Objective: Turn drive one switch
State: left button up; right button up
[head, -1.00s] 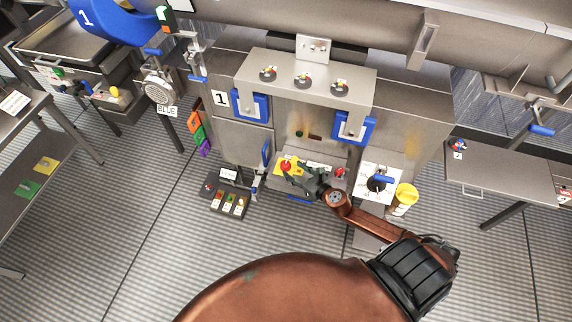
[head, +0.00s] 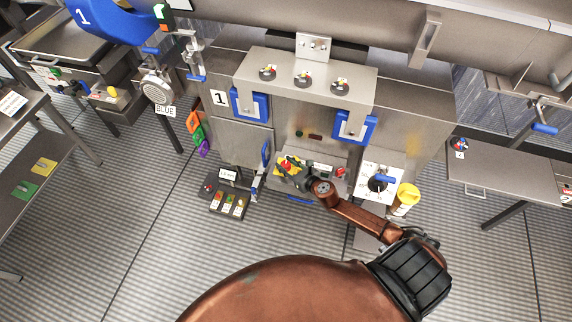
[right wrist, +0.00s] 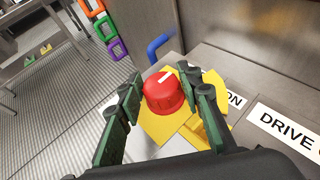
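The drive one switch appears as a red round knob (right wrist: 163,94) with a white mark on top. It sits on a yellow plate (right wrist: 160,124) on the sloped metal panel, beside a label reading "DRIVE" (right wrist: 288,128). My right gripper (right wrist: 160,85) is open, with one green-and-black finger on each side of the knob. Whether either finger touches it, I cannot tell. In the head view the right gripper (head: 291,167) is over the left part of the panel and hides most of the knob. My left gripper is not in view.
A blue handle (head: 265,157) stands just left of the panel, and a small dark button box (head: 229,204) is left of that. A rotary switch with a blue handle (head: 383,180) and a yellow-topped container (head: 407,194) are on the right.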

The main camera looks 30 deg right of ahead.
grip_shut()
dwell(0.4)
